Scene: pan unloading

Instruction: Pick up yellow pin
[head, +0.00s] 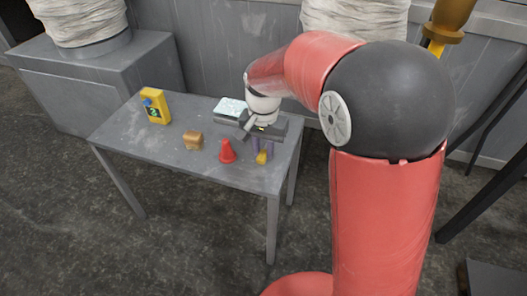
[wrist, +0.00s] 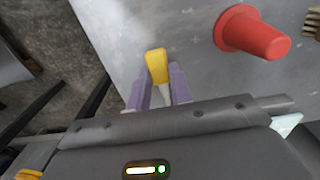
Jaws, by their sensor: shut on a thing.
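The yellow pin (wrist: 157,66) shows in the wrist view between the two purple fingers of my gripper (wrist: 160,88), which is shut on it. A paler part of the pin shows below the yellow end, partly hidden by the fingers. In the head view the yellow pin (head: 262,157) shows at the tips of my gripper (head: 261,147), over the right front part of the grey table. I cannot tell whether the pin touches the tabletop.
A red cone-like piece (head: 227,152) stands just left of my gripper on the grey table (head: 165,160). The table's front left is clear.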

